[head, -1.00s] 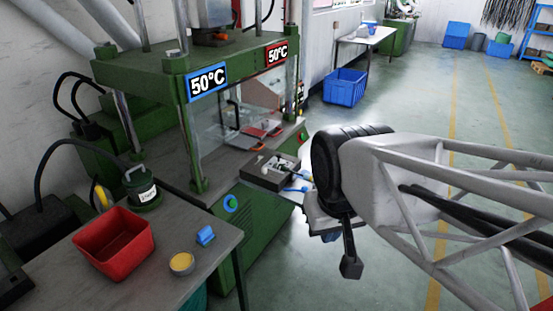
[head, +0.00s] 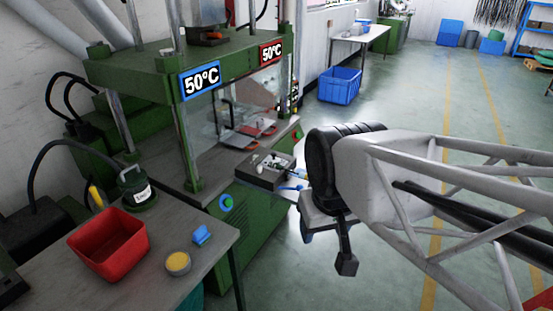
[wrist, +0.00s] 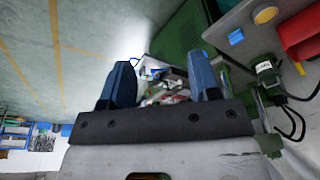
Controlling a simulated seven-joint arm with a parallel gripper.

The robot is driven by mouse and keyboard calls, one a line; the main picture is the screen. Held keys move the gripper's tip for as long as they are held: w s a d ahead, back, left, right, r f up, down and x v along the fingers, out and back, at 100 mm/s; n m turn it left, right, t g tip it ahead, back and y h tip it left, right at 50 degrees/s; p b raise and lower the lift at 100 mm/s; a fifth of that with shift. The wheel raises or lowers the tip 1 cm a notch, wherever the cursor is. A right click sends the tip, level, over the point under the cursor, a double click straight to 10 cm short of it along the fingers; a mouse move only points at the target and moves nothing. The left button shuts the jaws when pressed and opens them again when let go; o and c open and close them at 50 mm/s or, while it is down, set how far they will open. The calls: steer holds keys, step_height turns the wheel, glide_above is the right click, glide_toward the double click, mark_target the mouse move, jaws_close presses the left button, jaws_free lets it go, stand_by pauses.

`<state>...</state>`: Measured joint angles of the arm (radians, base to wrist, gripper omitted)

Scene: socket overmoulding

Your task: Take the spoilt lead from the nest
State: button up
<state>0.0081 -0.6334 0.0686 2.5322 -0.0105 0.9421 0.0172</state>
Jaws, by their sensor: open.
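A dark grey open box (head: 262,178) at the front of the green press holds small pale and metallic parts. A blue piece, perhaps a lead (head: 292,188), lies at its right edge. I cannot tell which part is the nest or whether a lead is spoilt. In the wrist view, my gripper (wrist: 160,78) shows two blue fingers, apart with nothing clearly held between them. The box and its blue and pale parts show beyond the fingers, some distance off. In the head view my wrist hides most of the gripper.
The green press (head: 130,78) has posts and "50°C" signs to the left of the box. A side table (head: 140,270) carries a red bin (head: 108,245), a yellow-topped round tub (head: 178,263), and a blue block (head: 201,235). The floor to the right is open.

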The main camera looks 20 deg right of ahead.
steer(key=w+d+f+n+g, duration=0.1)
steer(key=w+d+n, duration=0.1)
steer(key=w, duration=1.1)
steer(key=w+d+f+n, duration=0.1)
steer(key=w+d+n, duration=0.2)
steer(key=w, duration=0.9)
steer(key=w+d+f+n, duration=0.1)
steer(key=w+d+f, duration=0.1)
steer(key=w+f, duration=0.3)
steer(key=w+d+f+n+g, duration=0.1)
steer(key=w+d+f, duration=0.2)
steer(key=w, duration=0.7)
steer(key=w+d+f+n, duration=0.2)
steer(key=w+d+f, duration=0.1)
steer(key=w+f, duration=0.4)
steer(key=shift+w+d+f+g, duration=0.2)
steer(key=shift+w+f+g, duration=0.05)
steer(key=shift+f+g, duration=0.05)
steer(key=shift+w+d+f, duration=0.15)
steer(key=shift+w+f, duration=0.1)
steer(key=shift+f, duration=1.3)
